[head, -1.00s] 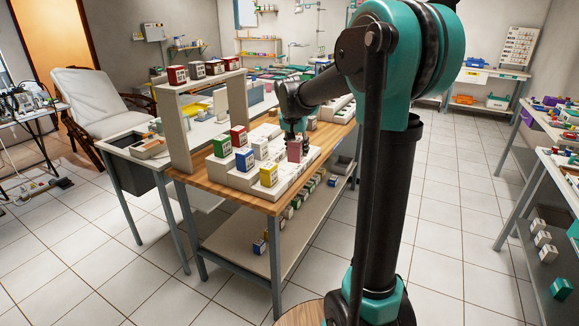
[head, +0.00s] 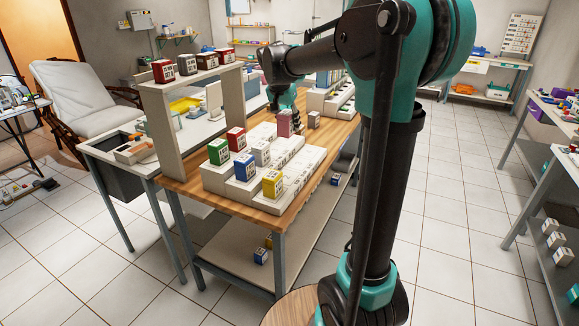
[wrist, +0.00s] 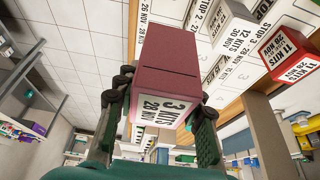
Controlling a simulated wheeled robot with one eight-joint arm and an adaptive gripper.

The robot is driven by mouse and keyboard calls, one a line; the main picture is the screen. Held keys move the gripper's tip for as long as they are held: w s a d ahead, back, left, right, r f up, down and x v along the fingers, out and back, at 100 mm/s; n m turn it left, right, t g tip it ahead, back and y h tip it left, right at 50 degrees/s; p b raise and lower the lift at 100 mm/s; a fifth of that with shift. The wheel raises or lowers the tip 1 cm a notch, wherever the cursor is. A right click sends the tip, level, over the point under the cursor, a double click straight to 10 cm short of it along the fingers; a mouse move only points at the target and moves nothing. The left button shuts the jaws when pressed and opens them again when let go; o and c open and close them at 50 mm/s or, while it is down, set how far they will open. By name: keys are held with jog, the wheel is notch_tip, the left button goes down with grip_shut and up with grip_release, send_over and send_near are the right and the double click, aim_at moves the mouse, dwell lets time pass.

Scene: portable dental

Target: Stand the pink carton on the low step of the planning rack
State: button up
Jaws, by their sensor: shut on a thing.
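The pink carton (head: 285,123) is in my gripper (head: 289,106), near the far end of the stepped white planning rack (head: 243,197) on the wooden-topped table. In the wrist view the pink carton (wrist: 167,52) sits between the two dark fingers of my gripper (wrist: 166,93), one on each side. Its label reads 3 KITS, 28 NOV. I cannot tell how high it is above the rack or table. A yellow carton (head: 272,183) stands on the low front step at the near end. Green (head: 218,151), red (head: 236,139) and blue (head: 244,166) cartons stand on higher steps.
A white carton (head: 261,152) stands on the rack. A small grey carton (head: 314,120) stands on the table right of the pink one. A raised shelf (head: 184,84) with several cartons stands along the left side. The low step beyond the yellow carton looks clear.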

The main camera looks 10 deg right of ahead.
notch_tip(320, 180, down, 18)
jog(key=shift+r, duration=0.1)
dwell(0.4)
jog(key=o, duration=0.9)
jog(key=v, duration=1.1)
jog(key=s+d+f+n+y, duration=0.1)
jog(key=s+d+f+n, duration=0.1)
jog(key=s+f, duration=0.3)
jog(key=s+d+f+n+y, duration=0.1)
jog(key=s+f, duration=0.3)
jog(key=s, duration=0.9)
jog(key=s+d+f+n, duration=0.3)
jog(key=s+f+n, duration=0.1)
jog(key=s, duration=0.5)
jog(key=shift+d+f+y, duration=0.3)
jog(key=shift+f+y, duration=0.1)
jog(key=shift+f, duration=0.45)
